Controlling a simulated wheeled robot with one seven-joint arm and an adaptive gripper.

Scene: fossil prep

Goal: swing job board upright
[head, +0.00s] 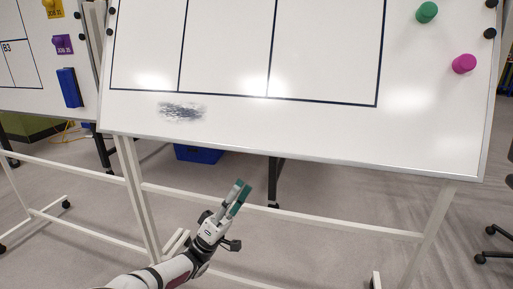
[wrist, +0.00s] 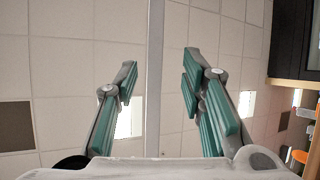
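The job board (head: 330,130) is a large whiteboard on a pale frame with legs, filling the upper part of the head view. Its face carries a dark-lined grid and a dark smudge near the lower left. Its upper edge is out of view, and I cannot tell its exact tilt. My gripper (head: 239,195) is below the board's lower edge, in front of the frame, apart from both as far as I can tell. In the wrist view my gripper (wrist: 158,85) has its two green-padded fingers spread, with nothing between them; ceiling panels show beyond.
A second whiteboard (head: 50,98) with magnets and a blue eraser (head: 69,88) stands at left. Green (head: 427,12) and magenta (head: 464,64) magnets sit on the board's right side. A crossbar (head: 300,219) runs behind my gripper. A blue bin (head: 198,154) lies beyond. A chair is at right.

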